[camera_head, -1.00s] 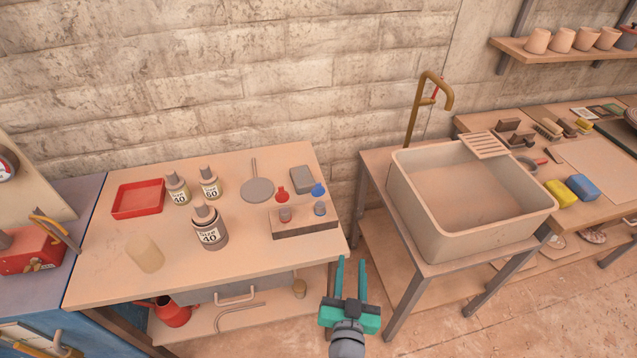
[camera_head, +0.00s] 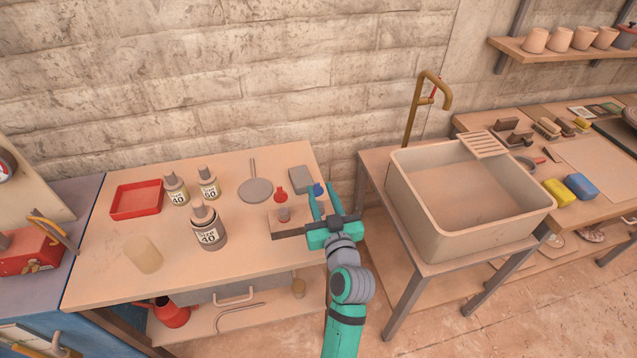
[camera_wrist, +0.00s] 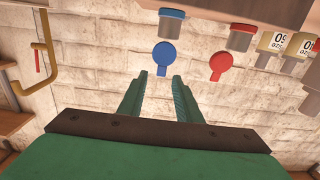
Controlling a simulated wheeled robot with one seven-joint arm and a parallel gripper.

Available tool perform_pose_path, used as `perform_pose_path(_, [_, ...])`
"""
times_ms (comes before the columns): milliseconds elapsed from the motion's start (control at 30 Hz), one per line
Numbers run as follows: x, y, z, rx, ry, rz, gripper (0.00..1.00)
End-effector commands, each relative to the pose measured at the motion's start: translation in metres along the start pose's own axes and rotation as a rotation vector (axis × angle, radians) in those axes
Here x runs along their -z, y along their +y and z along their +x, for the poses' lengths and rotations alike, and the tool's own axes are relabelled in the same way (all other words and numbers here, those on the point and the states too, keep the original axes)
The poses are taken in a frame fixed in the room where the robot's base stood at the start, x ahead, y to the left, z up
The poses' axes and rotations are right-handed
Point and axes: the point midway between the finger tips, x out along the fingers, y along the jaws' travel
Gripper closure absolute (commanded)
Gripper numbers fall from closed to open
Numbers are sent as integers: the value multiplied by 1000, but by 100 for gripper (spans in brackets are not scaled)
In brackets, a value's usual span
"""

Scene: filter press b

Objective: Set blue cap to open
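The blue cap (camera_head: 318,189) is at the right end of a low block (camera_head: 290,232) on the workbench. In the wrist view the fingertips (camera_wrist: 160,76) are just short of the blue disc, with no contact visible. My gripper hides the right end of the block in the head view.
A red cap (camera_head: 280,194) with its grey vial (camera_head: 285,213) is left of the blue one. A grey box (camera_head: 301,179) and a round flat pan (camera_head: 255,190) lie behind. Labelled bottles (camera_head: 208,228) stand left. A sink (camera_head: 470,190) stands right of the bench.

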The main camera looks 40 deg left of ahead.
Motion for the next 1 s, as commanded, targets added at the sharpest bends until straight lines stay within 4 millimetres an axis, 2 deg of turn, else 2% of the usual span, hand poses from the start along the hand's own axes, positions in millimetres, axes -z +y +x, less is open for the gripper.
perform_pose_path(100, [1, -2, 20, 4, 0, -2, 69])
perform_pose_path(300, [0, 0, 39, -1, 0, -1, 69])
perform_pose_path(667, [0, 3, 43, -5, 0, 1, 69])
perform_pose_path(733, [0, 3, 43, -5, 0, 1, 81])
perform_pose_path(800, [0, 2, 43, -5, 0, 0, 97])
perform_pose_path(833, [0, 2, 43, -4, 0, 0, 100])
perform_pose_path(1000, [0, 2, 43, -3, -5, 0, 100])
